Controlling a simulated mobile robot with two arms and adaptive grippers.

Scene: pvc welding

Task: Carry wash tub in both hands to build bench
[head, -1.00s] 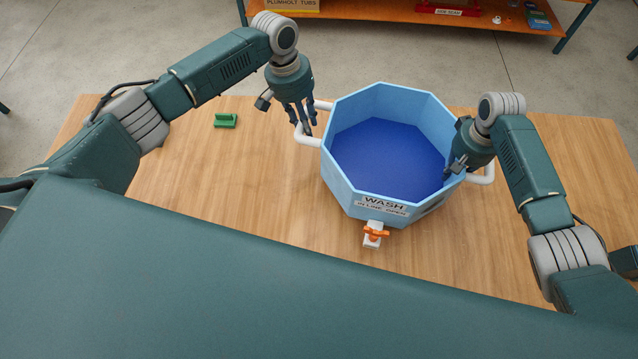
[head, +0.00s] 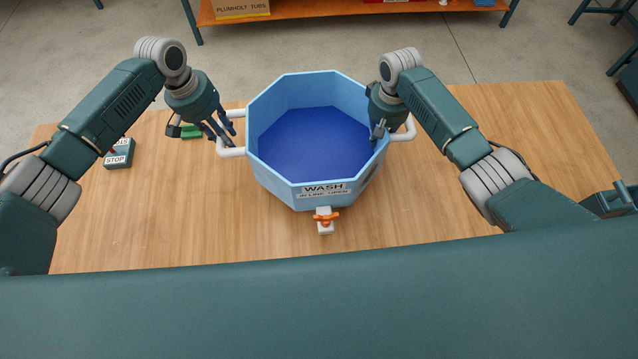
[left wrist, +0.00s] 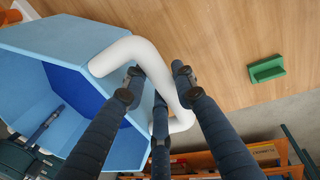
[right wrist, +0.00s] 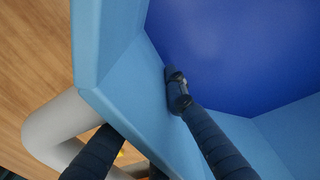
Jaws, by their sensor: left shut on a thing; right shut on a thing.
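The wash tub (head: 268,178) is a light blue octagon with a dark blue inner floor, a WASH label and an orange-handled tap (head: 326,217). It is upright and looks empty over the wooden bench top; I cannot tell whether it touches it. My left gripper (head: 222,138) is shut on the white left handle (head: 231,152), which passes between its fingers in the left wrist view (left wrist: 150,62). My right gripper (head: 380,130) is shut on the tub's right side by the right handle (head: 407,131). In the right wrist view one finger is inside the wall (right wrist: 112,60), another outside.
The wooden bench top (head: 180,220) is clear at left front and right. An orange shelf (head: 340,14) with a PLUMHOLT TUBS box (head: 241,8) is beyond.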

